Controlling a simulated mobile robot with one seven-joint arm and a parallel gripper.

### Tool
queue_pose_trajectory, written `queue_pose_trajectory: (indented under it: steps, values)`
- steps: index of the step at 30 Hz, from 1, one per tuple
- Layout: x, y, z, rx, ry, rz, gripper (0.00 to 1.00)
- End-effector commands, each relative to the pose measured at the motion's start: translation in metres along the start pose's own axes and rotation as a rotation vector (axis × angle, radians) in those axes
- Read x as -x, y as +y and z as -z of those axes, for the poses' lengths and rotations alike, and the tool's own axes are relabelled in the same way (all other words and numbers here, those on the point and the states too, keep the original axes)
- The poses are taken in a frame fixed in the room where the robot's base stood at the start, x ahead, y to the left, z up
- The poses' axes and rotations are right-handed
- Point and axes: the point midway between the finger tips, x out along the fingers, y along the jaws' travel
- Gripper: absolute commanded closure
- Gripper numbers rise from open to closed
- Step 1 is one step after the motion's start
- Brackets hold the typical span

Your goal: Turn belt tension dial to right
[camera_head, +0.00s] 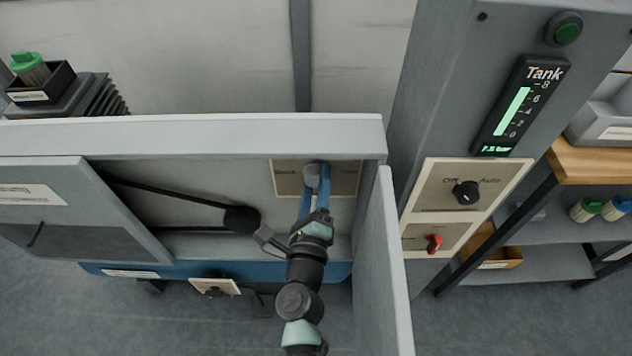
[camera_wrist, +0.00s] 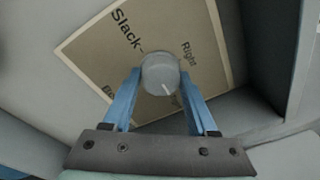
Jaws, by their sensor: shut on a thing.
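The belt tension dial (camera_head: 312,170) is a round grey knob on a beige plate (camera_head: 286,180) inside the open cabinet. The dial (camera_wrist: 161,70) also shows in the wrist view, with a pale mark near its lower edge pointing down and slightly right. The plate (camera_wrist: 98,60) reads "Slack" at upper left and "Right" at right of the knob; other lettering is partly hidden by my fingers. My gripper (camera_head: 317,190) reaches into the cabinet with its blue fingers shut on the dial, one on each side, as the wrist view (camera_wrist: 160,84) shows.
The cabinet's open door (camera_head: 382,265) stands close right of my arm. A dark pulley (camera_head: 242,219) with a belt is left of it. Further right are an Off/Auto knob (camera_head: 466,192), a red switch (camera_head: 434,243) and a Tank gauge (camera_head: 520,105).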

Motion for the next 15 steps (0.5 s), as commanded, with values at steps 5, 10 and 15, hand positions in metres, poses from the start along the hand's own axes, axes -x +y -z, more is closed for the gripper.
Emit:
queue_pose_trajectory:
  steps: [5,10,15]
  values:
    - [0.0001,0.0002,-0.0001,0.008,-0.001,0.001,0.97]
    - [0.0001,0.0005,0.0002,0.054,-0.003,0.005,0.97]
    - [0.0001,0.0008,0.0007,0.154,-0.009,0.013,0.97]
